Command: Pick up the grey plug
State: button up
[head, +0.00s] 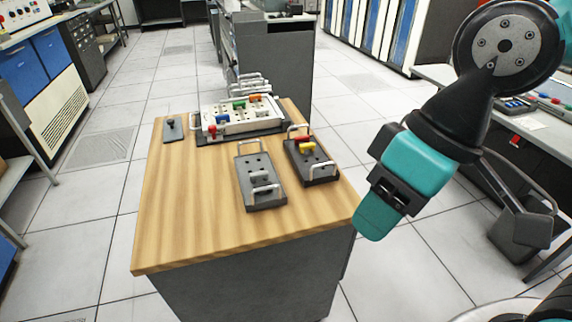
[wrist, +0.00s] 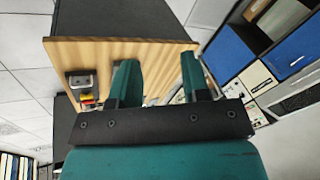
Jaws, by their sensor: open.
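A small dark grey plate (head: 173,129) with a short upright post lies at the table's back left in the head view; I cannot tell for sure whether that post is the grey plug. In front are a grey holed tray (head: 260,193) with handles and a darker tray (head: 322,171) with red and yellow plugs. My gripper (head: 376,218) hangs beyond the table's right edge, open and empty. Its two teal fingers (wrist: 158,78) stand apart in the wrist view.
The wooden tabletop (head: 180,215) is clear at the front and left. A grey cabinet (head: 278,68) stands behind the table. The tiled floor around the table is mostly free.

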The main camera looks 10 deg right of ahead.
aim_at(254, 176)
jog(key=u, duration=0.55)
jog(key=k, duration=0.65)
jog(key=u, duration=1.1)
jog(key=i, duration=1.25)
jog(key=z, duration=0.6)
jog(key=i, duration=0.35)
jog(key=z, duration=0.35)
